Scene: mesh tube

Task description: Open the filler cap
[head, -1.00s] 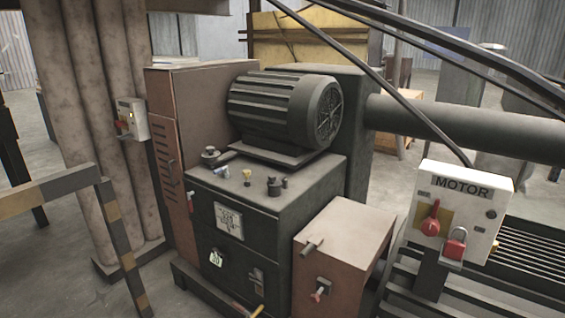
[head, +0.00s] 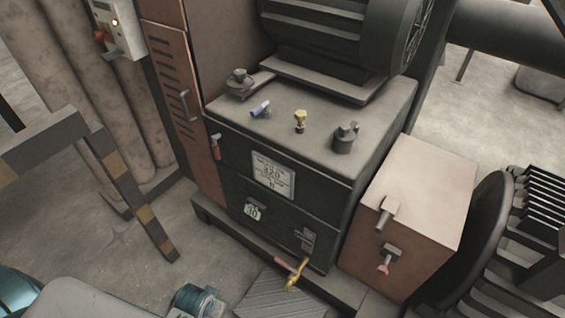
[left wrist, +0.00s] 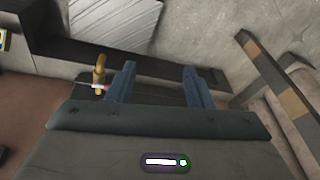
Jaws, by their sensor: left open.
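The dark green tank (head: 222,170) stands in the middle of the head view under a ribbed motor. On its top are a round knobbed fitting (head: 240,82), a small blue-grey fitting (head: 261,109), a yellow fitting (head: 300,121) and a dark cylindrical fitting (head: 346,138). I cannot tell for sure which is the filler cap; all four appear seated. My left gripper (left wrist: 159,82) is open and empty in the left wrist view, its two blue fingers apart. The yellow tap (left wrist: 99,74) shows just left of the fingers. My right gripper is not in view.
The yellow tap with a red handle (head: 294,275) sticks out low on the tank's front. A brown box (head: 425,205) with two taps stands at right. A striped barrier (head: 125,170) and a brown cabinet (head: 180,110) stand left. The motor (head: 340,40) overhangs the tank top's back.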

